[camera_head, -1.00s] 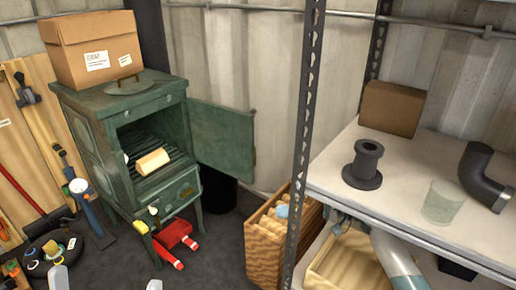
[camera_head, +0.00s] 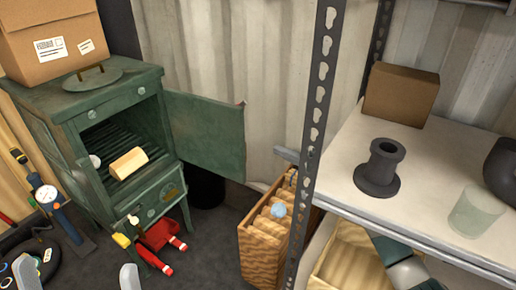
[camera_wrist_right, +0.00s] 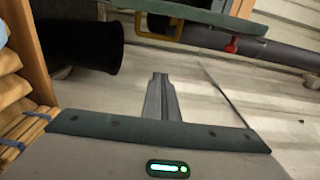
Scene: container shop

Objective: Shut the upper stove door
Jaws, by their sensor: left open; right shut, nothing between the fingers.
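The green stove (camera_head: 120,130) stands at the left in the head view. Its upper door (camera_head: 205,132) is swung wide open to the right, and a tan block (camera_head: 128,163) lies in the opening. In the right wrist view, a green panel with a brass-coloured handle, apparently the door (camera_wrist_right: 215,14), shows at the top.
A cardboard box (camera_head: 55,40) sits on the stove. A black bin (camera_head: 207,188) stands beneath the door.

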